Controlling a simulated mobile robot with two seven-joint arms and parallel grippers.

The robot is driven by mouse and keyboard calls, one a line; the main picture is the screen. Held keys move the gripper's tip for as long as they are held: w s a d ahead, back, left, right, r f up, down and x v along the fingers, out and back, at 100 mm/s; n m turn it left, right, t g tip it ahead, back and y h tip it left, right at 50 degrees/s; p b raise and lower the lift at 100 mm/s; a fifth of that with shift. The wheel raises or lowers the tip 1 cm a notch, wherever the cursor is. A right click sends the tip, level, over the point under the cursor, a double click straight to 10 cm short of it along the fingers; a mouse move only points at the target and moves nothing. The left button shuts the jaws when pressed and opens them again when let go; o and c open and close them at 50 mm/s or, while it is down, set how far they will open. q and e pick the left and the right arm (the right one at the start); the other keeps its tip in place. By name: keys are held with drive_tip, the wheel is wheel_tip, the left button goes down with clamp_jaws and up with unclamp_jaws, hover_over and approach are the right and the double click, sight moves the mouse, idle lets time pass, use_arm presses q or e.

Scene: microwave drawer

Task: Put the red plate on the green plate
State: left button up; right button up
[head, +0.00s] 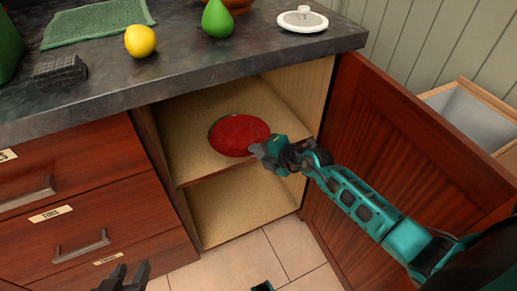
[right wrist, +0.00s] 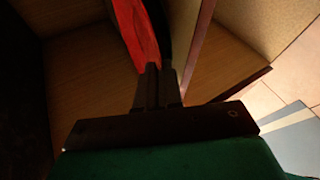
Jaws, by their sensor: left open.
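The red plate (head: 238,135) is on the upper shelf inside the open cabinet, and part of it shows in the right wrist view (right wrist: 137,32). A thin green edge, the green plate (head: 212,124), shows at its far left side; the red plate covers the rest. I cannot tell whether the two plates touch. My right gripper (head: 257,150) is at the red plate's right front rim. In the right wrist view its fingers (right wrist: 158,72) are close together, pinched on the rim. My left gripper (head: 124,276) is open and empty, low in front of the drawers.
The cabinet door (head: 400,150) stands open on the right, beside my right arm. The lower compartment (head: 240,205) is empty. On the counter are a lemon (head: 140,41), a pear (head: 216,20), a white lid (head: 302,19), a green cloth (head: 98,21) and a dark block (head: 60,71).

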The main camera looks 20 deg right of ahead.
drive_tip(key=o, duration=0.4)
drive_tip(key=shift+r, duration=0.1)
drive_tip(key=r+p+v, duration=0.1)
drive_tip(key=p+v, duration=0.4)
drive_tip(key=v, duration=0.7)
drive_tip(key=s+a+r+m+t, duration=0.2)
drive_tip(key=a+r+m+t, duration=0.3)
drive_tip(key=m, duration=0.3)
drive_tip(key=s+a+f+m+g+h, duration=0.2)
drive_tip(key=s+a+f+m+g, duration=0.3)
drive_tip(key=m, duration=0.7)
drive_tip(key=s+a+f, duration=0.1)
drive_tip(key=s+f, duration=0.1)
drive_tip(key=s, duration=0.1)
drive_tip(key=shift+f+g, duration=0.3)
